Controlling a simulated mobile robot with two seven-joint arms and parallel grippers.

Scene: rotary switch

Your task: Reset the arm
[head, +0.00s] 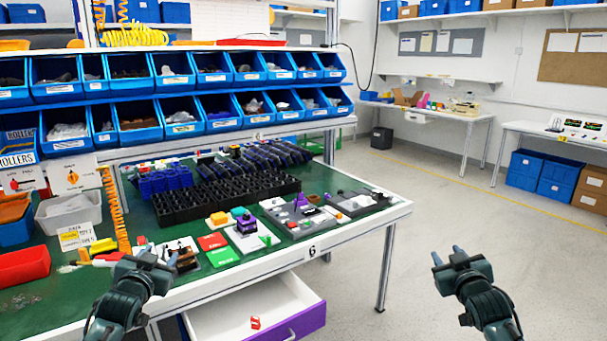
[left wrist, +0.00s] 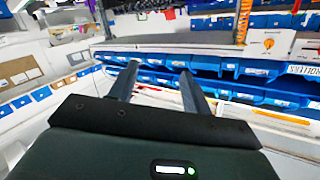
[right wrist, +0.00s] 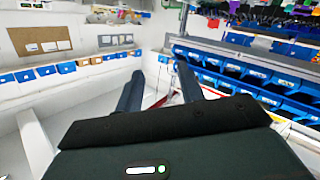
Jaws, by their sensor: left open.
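My left gripper (head: 157,252) is at the front edge of the green workbench (head: 200,285), on the left of the head view. Its two fingers stand apart and empty in the left wrist view (left wrist: 156,80). My right gripper (head: 447,255) is to the right of the bench, over the floor. Its fingers stand apart with nothing between them in the right wrist view (right wrist: 158,88). A small purple and black part (head: 246,225) sits on a grey plate near the front of the bench. I cannot tell whether it is the rotary switch.
Black crates (head: 220,200) and grey fixture trays (head: 330,212) stand on the bench. Blue bins (head: 180,118) line the shelves behind. Floor at right is clear.

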